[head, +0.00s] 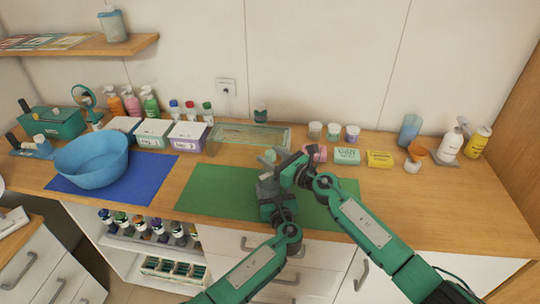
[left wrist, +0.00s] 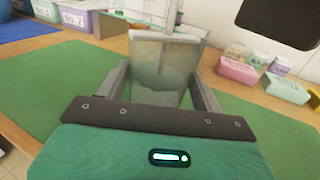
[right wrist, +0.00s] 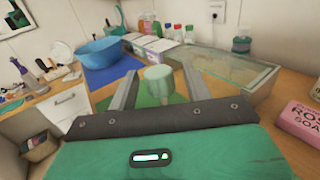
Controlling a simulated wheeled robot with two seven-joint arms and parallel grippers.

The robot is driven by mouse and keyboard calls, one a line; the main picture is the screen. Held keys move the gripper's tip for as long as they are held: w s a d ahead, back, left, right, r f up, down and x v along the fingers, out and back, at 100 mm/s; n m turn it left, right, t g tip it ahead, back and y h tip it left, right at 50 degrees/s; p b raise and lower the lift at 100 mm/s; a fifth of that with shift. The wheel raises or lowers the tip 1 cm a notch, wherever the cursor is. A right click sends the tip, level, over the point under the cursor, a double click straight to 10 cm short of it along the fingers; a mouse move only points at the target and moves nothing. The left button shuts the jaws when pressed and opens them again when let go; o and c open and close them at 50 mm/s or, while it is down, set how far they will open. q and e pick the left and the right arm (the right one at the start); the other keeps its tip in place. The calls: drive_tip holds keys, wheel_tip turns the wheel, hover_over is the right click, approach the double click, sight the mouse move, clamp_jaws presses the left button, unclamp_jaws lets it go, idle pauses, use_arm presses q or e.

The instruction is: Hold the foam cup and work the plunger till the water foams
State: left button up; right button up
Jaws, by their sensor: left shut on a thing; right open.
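The translucent foam cup (left wrist: 158,60) stands between the fingers of my left gripper (left wrist: 160,88), which is shut on its body over the green mat (head: 210,192). A thin plunger rod (left wrist: 170,16) rises from the cup's top in the left wrist view. The pale green plunger knob (right wrist: 158,74) shows between the spread fingers of my right gripper (right wrist: 160,84), with gaps at its sides. In the head view my left gripper (head: 268,182) is low and my right gripper (head: 284,160) is just above it; together they hide most of the cup. I cannot make out water or foam.
A blue bowl (head: 92,160) sits on a blue mat (head: 150,185) at left. A glass tray (head: 250,137) lies behind the green mat. Pink soap (head: 315,152), a green box (head: 347,156) and a yellow box (head: 380,159) stand close right. The counter's front right is clear.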

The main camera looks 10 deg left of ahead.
drive_tip(key=shift+w+a, duration=0.3)
drive_tip(key=shift+a, duration=0.1)
clamp_jaws()
drive_tip(key=shift+f, duration=1.3)
unclamp_jaws()
drive_tip(key=shift+d, duration=0.1)
drive_tip(key=v, duration=1.2)
